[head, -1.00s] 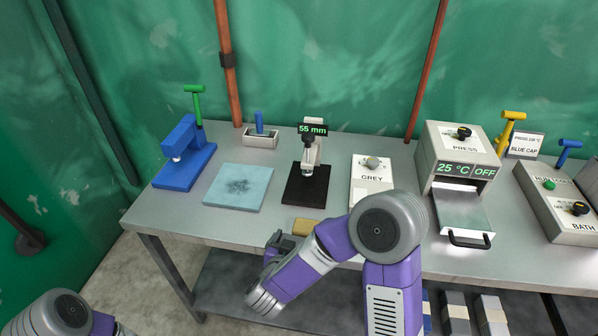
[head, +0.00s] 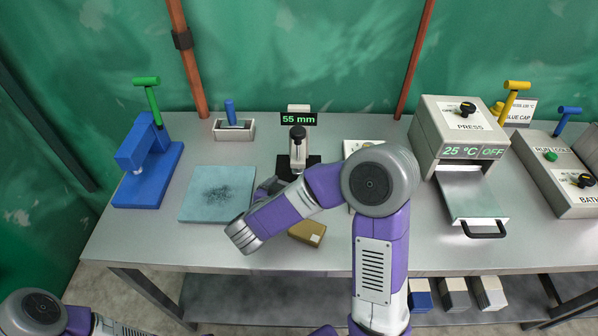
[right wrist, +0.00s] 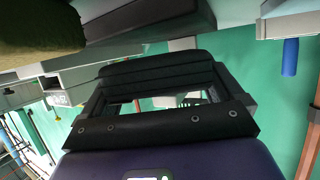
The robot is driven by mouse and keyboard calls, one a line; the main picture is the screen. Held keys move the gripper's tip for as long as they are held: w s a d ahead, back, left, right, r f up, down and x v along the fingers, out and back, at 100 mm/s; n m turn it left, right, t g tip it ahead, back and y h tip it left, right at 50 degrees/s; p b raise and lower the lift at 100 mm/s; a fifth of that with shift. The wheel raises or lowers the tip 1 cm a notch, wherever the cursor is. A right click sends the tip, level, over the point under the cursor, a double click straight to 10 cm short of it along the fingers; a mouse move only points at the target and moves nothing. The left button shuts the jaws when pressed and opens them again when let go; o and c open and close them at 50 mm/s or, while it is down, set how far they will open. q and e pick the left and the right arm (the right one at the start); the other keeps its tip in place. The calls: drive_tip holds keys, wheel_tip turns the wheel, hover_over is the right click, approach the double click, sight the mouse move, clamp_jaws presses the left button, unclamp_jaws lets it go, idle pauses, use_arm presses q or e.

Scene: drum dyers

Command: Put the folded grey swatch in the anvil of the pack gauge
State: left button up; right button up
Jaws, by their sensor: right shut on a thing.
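The pack gauge (head: 298,140) stands at the back middle of the bench in the head view, its display reading 55 mm and its black base (head: 313,160) partly behind my right arm. My right gripper (head: 270,185) is just left of and in front of that base, mostly covered by my arm. In the right wrist view the black gripper (right wrist: 155,85) shows close up. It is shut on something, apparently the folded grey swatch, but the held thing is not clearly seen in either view. My left gripper is outside the head view; only its arm shows at bottom left.
A tan labelled block (head: 307,234) lies at the front edge. A blue-grey pad (head: 217,195) and a blue press-like tool (head: 148,175) are at left. A small tray (head: 234,130) stands behind. The press (head: 465,130) and bath box (head: 565,185) are at right.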

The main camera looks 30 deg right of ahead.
sight(295, 174)
drive_tip(key=w+d, duration=0.1)
drive_tip(key=d, duration=0.1)
drive_tip(key=w+d, duration=0.1)
drive_tip(key=d, duration=0.1)
drive_tip(key=w+d, duration=0.1)
drive_tip(key=w, duration=0.1)
drive_tip(key=shift+d+b, duration=0.4)
drive_tip(key=shift+w+d+f+b, duration=0.15)
drive_tip(key=shift+w+b, duration=0.05)
drive_tip(key=shift+b, duration=0.1)
